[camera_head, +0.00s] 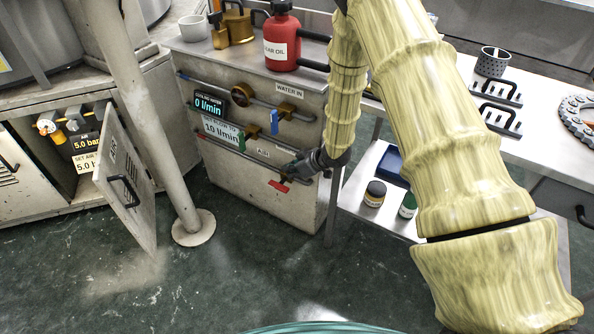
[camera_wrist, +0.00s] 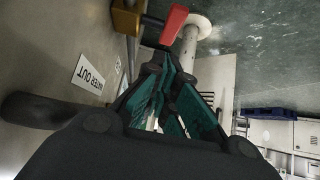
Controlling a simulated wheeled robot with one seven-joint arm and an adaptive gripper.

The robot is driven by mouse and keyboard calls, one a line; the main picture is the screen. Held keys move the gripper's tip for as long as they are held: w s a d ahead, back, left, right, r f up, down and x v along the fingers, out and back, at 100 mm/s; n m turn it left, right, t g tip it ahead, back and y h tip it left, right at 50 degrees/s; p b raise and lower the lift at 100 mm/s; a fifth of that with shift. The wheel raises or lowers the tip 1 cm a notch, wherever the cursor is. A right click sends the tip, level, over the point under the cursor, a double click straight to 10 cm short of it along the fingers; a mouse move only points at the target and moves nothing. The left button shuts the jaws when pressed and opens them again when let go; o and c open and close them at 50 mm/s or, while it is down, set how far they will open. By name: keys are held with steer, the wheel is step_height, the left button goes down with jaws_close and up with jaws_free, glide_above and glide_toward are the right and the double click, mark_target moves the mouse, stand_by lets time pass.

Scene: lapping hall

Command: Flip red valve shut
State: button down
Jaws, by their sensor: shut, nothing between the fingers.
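The red valve handle (camera_head: 278,186) sits low on the front panel of the steel cabinet, right of centre. In the wrist view the red handle (camera_wrist: 174,25) joins a brass valve body (camera_wrist: 126,18) at the top, just beyond my fingertips. My gripper (camera_head: 288,172) is at the panel, close beside the handle at its upper right; whether it touches cannot be told. In the wrist view my gripper (camera_wrist: 165,70) has its teal fingers shut and empty. My gripper partly hides the valve body in the head view.
A blue valve handle (camera_head: 274,122) and pipes protrude above, with a cooling water display (camera_head: 208,105) reading 0 l/min. A red oil can (camera_head: 282,40) stands on the cabinet top. An open cabinet door (camera_head: 125,180) and a post (camera_head: 165,130) stand left. Floor in front is clear.

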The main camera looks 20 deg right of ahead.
steer(key=b, duration=0.1)
glide_toward(278, 183)
steer(key=shift+w+a+f, duration=0.4)
steer(key=shift+w+a, duration=0.15)
steer(key=shift+w, duration=0.05)
steer(key=shift+w+a+f, duration=0.45)
steer(key=shift+w+a, duration=0.1)
steer(key=shift+w, duration=0.05)
steer(key=shift+f, duration=0.8)
